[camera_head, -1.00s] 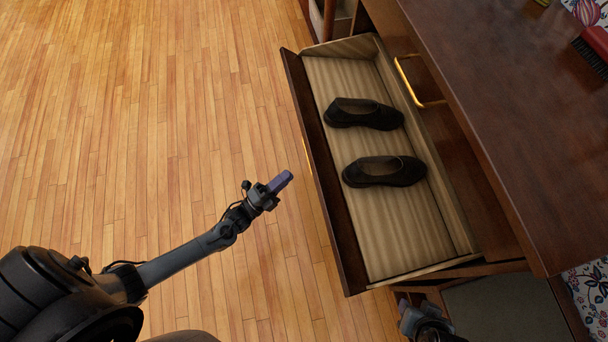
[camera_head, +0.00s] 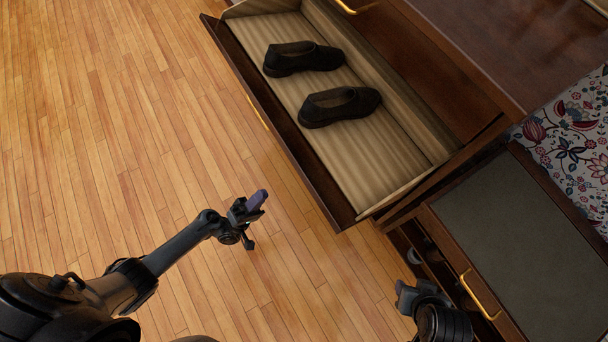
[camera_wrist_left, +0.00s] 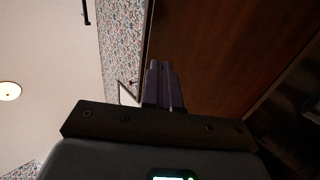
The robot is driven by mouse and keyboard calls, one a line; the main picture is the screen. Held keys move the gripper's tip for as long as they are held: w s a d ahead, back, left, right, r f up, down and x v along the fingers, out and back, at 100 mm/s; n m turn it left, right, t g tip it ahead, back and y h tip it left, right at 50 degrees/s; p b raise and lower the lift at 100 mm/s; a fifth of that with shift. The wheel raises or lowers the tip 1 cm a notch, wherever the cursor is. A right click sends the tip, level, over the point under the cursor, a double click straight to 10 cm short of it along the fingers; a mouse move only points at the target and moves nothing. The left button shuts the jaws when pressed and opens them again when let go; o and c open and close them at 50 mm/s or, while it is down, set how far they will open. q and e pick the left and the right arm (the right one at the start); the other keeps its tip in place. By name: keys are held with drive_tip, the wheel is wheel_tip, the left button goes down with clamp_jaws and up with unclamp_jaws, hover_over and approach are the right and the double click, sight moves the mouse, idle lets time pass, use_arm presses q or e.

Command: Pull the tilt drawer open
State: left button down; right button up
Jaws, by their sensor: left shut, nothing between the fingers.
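The tilt drawer (camera_head: 310,165) stands open in the head view, its dark front panel leaning out over the floor. Its striped lining shows, with two black shoes, one (camera_head: 303,58) farther and one (camera_head: 340,106) nearer. A brass handle (camera_head: 257,112) is on the outer face of the front panel, seen edge-on. My left gripper (camera_head: 258,200) is shut and empty, left of the drawer's near end and apart from it. Its purple fingers (camera_wrist_left: 165,84) are together in the left wrist view. My right gripper (camera_head: 408,294) is partly in view at the bottom; its jaws are unclear.
A lower cabinet with a grey-green top (camera_head: 520,250) and a brass handle (camera_head: 480,295) stands at the right, close to my right gripper. Another brass handle (camera_head: 345,6) is above the drawer. Flowered wallpaper (camera_head: 575,135) is behind. The wooden floor (camera_head: 120,130) at left is clear.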

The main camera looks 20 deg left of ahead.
sight(292, 162)
use_arm(q)
drive_tip(key=shift+h, duration=0.3)
drive_tip(key=w+d+r, duration=0.2)
drive_tip(key=w, duration=0.1)
drive_tip(key=w+d+r, duration=0.1)
drive_tip(key=w+r, duration=0.2)
drive_tip(key=w, duration=0.1)
drive_tip(key=w+d+r, duration=0.2)
drive_tip(key=w+r, duration=0.1)
drive_tip(key=shift+w+d, duration=0.15)
drive_tip(key=shift+d, duration=0.15)
use_arm(e)
drive_tip(key=shift+s+d+f, duration=0.25)
drive_tip(key=shift+s+f, duration=0.1)
drive_tip(key=shift+f, duration=0.25)
drive_tip(key=shift+w, duration=0.1)
use_arm(q)
drive_tip(key=shift+r, duration=0.1)
use_arm(e)
drive_tip(key=shift+r, duration=0.1)
